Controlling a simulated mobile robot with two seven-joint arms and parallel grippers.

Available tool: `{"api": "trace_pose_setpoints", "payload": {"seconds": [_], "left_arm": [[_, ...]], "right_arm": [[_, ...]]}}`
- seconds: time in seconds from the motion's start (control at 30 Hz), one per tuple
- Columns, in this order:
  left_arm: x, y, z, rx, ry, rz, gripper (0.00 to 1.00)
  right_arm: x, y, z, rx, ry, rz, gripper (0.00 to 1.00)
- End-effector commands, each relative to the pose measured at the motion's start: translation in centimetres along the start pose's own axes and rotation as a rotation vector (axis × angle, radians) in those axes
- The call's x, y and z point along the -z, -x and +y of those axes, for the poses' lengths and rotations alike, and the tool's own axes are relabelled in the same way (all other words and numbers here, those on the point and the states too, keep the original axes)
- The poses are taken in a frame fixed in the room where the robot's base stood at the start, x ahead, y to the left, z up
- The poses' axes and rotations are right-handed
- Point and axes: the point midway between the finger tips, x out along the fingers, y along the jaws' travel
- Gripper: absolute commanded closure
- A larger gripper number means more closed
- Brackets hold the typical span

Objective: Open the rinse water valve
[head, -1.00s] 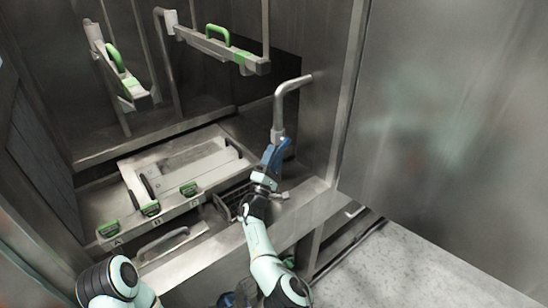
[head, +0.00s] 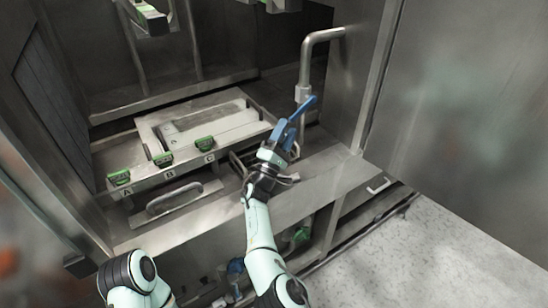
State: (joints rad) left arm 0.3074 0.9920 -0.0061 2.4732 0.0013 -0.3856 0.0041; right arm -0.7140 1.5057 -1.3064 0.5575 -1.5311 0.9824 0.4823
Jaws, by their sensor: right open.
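A blue valve lever (head: 304,108) sits at the lower end of a bent steel pipe (head: 304,75), right of the lettered tray unit. The lever slants, with its upper end to the right of the pipe. My right gripper (head: 279,146) is open at the lever's lower left end. Whether its fingers touch the lever or sit around it, I cannot tell. Part of the valve body is hidden behind the gripper.
A steel ledge (head: 325,182) runs below the valve. A large steel panel (head: 470,110) fills the right. Speckled floor (head: 400,260) is clear at the lower right.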

Motion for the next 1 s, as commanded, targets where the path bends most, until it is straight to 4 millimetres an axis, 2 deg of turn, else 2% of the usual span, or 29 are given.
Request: {"api": "trace_pose_setpoints", "payload": {"seconds": [0.03,0.1,0.3,0.6,0.93,1.0], "left_arm": [[-0.2,-1.5,-0.6,0.002,0.002,-0.005,0.49],[-0.3,-2.5,-1.0,0.003,0.003,-0.009,0.49],[-0.3,-3.6,-1.4,0.004,0.004,-0.012,0.49],[-0.3,-4.2,-1.6,0.005,0.005,-0.013,0.49],[-0.3,-4.2,-1.6,0.004,0.005,-0.013,0.49],[-0.3,-4.1,-1.6,0.004,0.005,-0.013,0.49]], "right_arm": [[-0.1,0.9,0.0,0.001,-0.001,-0.001,0.51],[-0.2,1.5,0.5,0.002,-0.003,-0.001,0.51],[-0.7,3.5,2.2,0.001,-0.001,-0.001,0.51],[-1.1,5.7,3.7,0.001,-0.002,-0.001,0.51],[-1.2,5.8,3.8,0.001,-0.002,-0.002,0.51],[-1.1,5.8,3.8,0.003,-0.007,-0.002,0.74]]}}
